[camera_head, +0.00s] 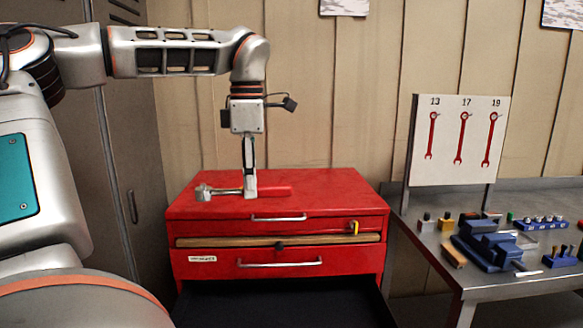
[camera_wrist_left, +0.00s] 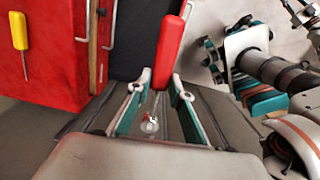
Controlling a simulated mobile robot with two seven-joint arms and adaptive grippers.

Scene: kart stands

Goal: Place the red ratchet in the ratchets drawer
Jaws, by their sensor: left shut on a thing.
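The red ratchet has a silver head (camera_head: 205,192) and a red handle (camera_head: 272,190). My left gripper (camera_head: 250,190) points down and is shut on it near the middle. In the head view the ratchet lies level across the picture, overlapping the red cabinet (camera_head: 325,187) top. In the left wrist view the red handle (camera_wrist_left: 170,45) sticks out beyond my fingers (camera_wrist_left: 158,98), over a dark open drawer (camera_wrist_left: 132,45). This open drawer (camera_head: 280,305) is low on the cabinet, under a drawer with a label too small to read. What seems my right gripper (camera_wrist_left: 212,62) shows partly.
A yellow-handled screwdriver (camera_wrist_left: 20,35) lies on a red surface in the left wrist view. A grey workbench (camera_head: 425,232) with blue holders (camera_head: 488,247) and a wrench board (camera_head: 462,140) stands right of the cabinet. A grey locker (camera_head: 125,150) stands at left.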

